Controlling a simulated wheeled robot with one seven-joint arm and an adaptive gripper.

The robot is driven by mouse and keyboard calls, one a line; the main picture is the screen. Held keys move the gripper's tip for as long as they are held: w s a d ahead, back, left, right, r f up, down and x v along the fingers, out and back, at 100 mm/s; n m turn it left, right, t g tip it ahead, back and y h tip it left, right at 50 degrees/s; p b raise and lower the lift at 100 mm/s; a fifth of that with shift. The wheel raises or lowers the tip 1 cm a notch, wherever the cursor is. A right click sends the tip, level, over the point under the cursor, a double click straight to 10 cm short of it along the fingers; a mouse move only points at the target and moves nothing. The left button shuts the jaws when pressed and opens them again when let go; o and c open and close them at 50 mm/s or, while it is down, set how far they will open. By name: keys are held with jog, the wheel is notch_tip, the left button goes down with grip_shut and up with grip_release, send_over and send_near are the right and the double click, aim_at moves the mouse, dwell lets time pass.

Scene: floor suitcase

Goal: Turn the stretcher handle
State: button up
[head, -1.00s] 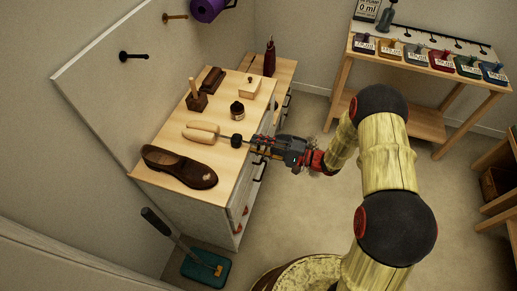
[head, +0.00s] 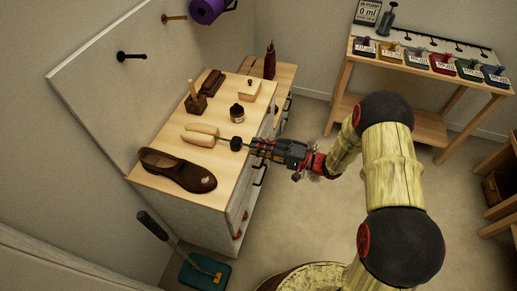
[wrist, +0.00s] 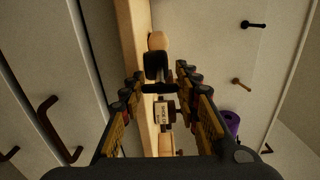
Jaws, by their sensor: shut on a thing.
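The shoe stretcher (head: 202,134) is a pale wooden form lying on top of the drawer cabinet, with a dark round part (head: 236,143) at its right end. In the wrist view its wooden end (wrist: 158,41) shows beyond a black handle with a crossbar (wrist: 160,88). My gripper (head: 257,146) reaches in from the right at the cabinet's edge, in line with the stretcher. Its fingers are shut on the handle; the exact contact is small and dark. A brown leather shoe (head: 177,169) lies beside the stretcher, apart from it.
The cabinet top (head: 160,133) also holds a dark jar (head: 237,112), a brush (head: 211,82), a wooden box (head: 250,91) and a peg block (head: 196,102). The floor between is clear.

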jog(key=o, duration=1.2)
jog(key=v, duration=1.2)
